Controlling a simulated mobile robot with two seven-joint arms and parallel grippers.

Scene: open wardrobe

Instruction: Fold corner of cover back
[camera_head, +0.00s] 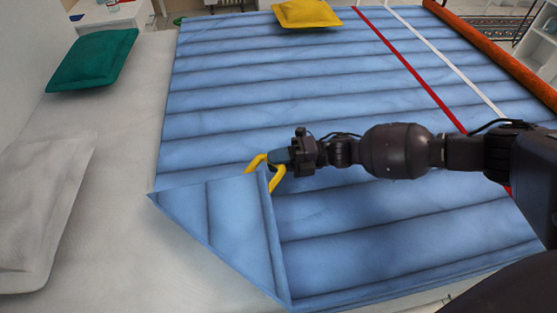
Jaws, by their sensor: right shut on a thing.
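The blue quilted cover (330,110) lies spread over most of the bed in the head view. Its near-left corner is turned over as a folded triangular flap (225,235) that lies on top of the cover. My right gripper (265,178), with yellow fingers, comes in from the right and is at the tip of this flap. Its fingers are shut on the cover's corner, and the gripper hides part of that tip. My left gripper is not in view.
A green pillow (93,60) and a white pillow (42,212) lie on the bare white mattress (120,140) at left. A yellow cushion (307,13) sits on the cover's far edge. An orange-brown bed rail (500,53) runs along the far right.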

